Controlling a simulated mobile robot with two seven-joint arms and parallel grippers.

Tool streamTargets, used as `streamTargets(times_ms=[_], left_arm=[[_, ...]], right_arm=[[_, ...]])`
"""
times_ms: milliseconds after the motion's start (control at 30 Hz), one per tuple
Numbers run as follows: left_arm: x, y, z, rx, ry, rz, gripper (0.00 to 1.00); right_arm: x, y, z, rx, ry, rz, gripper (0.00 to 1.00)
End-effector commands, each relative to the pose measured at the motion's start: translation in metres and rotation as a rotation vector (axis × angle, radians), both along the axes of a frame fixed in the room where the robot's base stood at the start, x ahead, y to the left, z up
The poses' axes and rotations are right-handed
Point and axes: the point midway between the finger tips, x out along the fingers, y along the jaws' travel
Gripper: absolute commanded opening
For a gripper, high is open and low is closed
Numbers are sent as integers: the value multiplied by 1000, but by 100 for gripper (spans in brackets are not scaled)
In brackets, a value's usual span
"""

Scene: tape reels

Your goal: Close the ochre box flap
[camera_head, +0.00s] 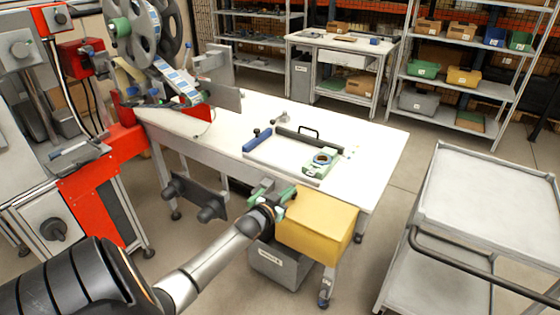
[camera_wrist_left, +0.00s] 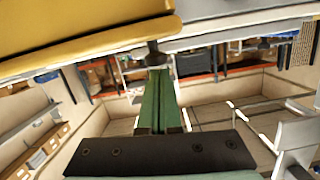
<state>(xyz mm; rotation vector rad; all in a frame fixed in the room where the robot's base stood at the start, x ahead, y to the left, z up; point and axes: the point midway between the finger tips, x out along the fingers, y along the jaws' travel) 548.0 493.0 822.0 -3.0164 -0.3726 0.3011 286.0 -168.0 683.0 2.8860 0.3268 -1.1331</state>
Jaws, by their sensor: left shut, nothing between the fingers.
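The ochre box (camera_head: 308,240) is at the near edge of the white table, above a grey bin. Its upper face looks flat in the head view; I cannot tell how far its flap stands open. My left gripper (camera_head: 284,195) is at the box's left upper corner, by the table edge. In the left wrist view its green fingers (camera_wrist_left: 155,80) are together with nothing between them. The ochre box (camera_wrist_left: 75,25) fills the upper left there, with a yellow edge running above the fingertips. I cannot tell whether they touch it. My right gripper is not in view.
The white table (camera_head: 375,150) carries a green tape dispenser (camera_head: 321,163) and a tray with a black handle. A reel machine (camera_head: 140,40) stands at left, a grey cart (camera_head: 490,200) at right. A grey bin (camera_head: 280,265) is below the box. Floor between table and cart is clear.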

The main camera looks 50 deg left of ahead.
Motion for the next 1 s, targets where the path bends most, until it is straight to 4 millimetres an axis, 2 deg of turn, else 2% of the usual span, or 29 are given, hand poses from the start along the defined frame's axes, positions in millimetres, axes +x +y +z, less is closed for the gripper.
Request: streamTargets(times_ms=[33, 233, 267, 300, 700, 1000], left_arm=[[2, 0, 10, 0, -2, 0, 0], [8, -1, 44, 0, -2, -2, 0], [6, -2, 44, 0, 0, -2, 0], [-4, -5, 37, -1, 2, -4, 0], [-71, -21, 50, 0, 0, -2, 0], [-88, -24, 54, 0, -2, -2, 0]], right_arm=[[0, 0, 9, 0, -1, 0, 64], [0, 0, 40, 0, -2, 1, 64], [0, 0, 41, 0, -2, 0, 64], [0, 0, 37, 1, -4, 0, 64], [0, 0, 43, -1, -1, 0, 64], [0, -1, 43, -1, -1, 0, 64]])
